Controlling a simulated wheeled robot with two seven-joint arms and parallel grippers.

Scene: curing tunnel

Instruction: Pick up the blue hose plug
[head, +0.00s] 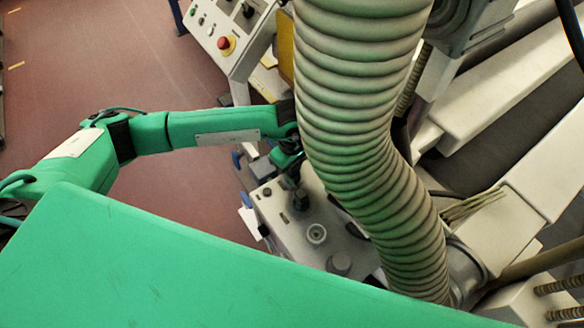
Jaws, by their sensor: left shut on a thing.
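My left gripper (294,180) reaches in from the left to the grey-white panel (275,203), just left of a big ribbed hose. It is small and dark here, and the hose stands close beside it. It is shut on a small dark thing (300,200) at its tips, over the panel. I cannot make out that thing's colour, or whether it still touches the panel. I cannot pick out the blue hose plug for certain anywhere in the view. My right gripper is not in view.
The ribbed pale-green hose (360,130) crosses the middle and hides what lies behind it. A control box (225,30) with a red button (226,44) stands at the top. Light beams (500,95) fill the right. Red-brown floor (90,60) is open at upper left.

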